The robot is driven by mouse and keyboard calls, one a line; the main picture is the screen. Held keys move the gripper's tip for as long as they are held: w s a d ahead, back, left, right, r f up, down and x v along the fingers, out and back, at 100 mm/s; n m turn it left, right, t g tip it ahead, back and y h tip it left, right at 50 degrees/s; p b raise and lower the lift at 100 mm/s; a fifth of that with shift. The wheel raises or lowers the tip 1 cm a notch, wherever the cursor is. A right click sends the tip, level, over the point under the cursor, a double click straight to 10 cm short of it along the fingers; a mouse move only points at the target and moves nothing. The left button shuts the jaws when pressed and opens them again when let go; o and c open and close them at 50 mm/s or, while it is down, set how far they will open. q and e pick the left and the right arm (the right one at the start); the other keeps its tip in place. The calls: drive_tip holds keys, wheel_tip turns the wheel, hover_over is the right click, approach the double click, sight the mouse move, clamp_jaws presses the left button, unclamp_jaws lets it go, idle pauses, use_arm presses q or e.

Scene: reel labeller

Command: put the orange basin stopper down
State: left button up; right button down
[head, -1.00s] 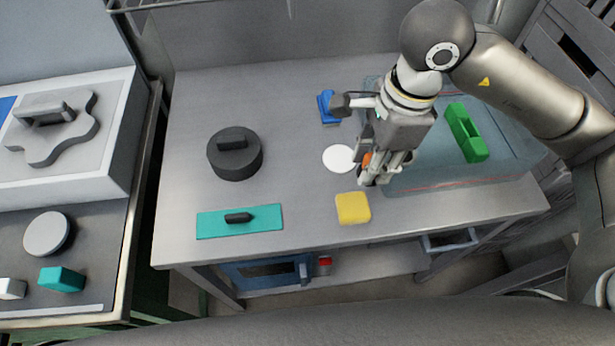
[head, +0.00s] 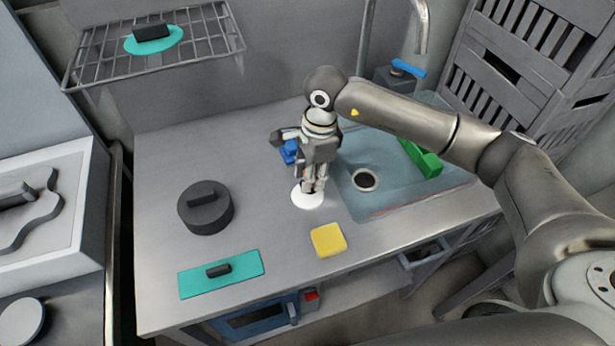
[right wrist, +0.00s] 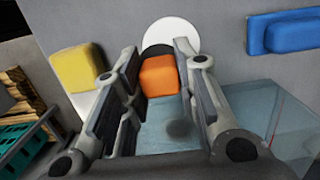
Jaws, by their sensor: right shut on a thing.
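The orange basin stopper (right wrist: 158,76) shows in the right wrist view as an orange block with a dark round part behind it. My right gripper (right wrist: 155,82) has its fingers on both sides of the orange block and is shut on it. In the head view my right gripper (head: 314,188) points down over the white disc (head: 300,199) on the counter, left of the sink. The disc also shows beyond the stopper in the right wrist view (right wrist: 172,32). My left gripper is not in view.
The sink (head: 400,204) with its dark drain hole (head: 364,180) lies right of the gripper, with a green block (head: 428,164) in it.

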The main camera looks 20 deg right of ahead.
drive_tip(key=shift+w+f, duration=0.7)
drive_tip(key=shift+f, duration=0.25)
wheel_tip(320, 180, down, 2)
drive_tip(key=shift+f+p, duration=0.25)
drive_tip(key=shift+p, duration=0.25)
drive_tip(key=shift+f, duration=0.15)
drive_tip(key=shift+f+b, duration=0.25)
drive_tip(key=shift+b, duration=0.05)
drive_tip(key=c, duration=1.1)
unclamp_jaws()
drive_tip(key=shift+r, duration=0.1)
drive_tip(key=shift+c, duration=0.2)
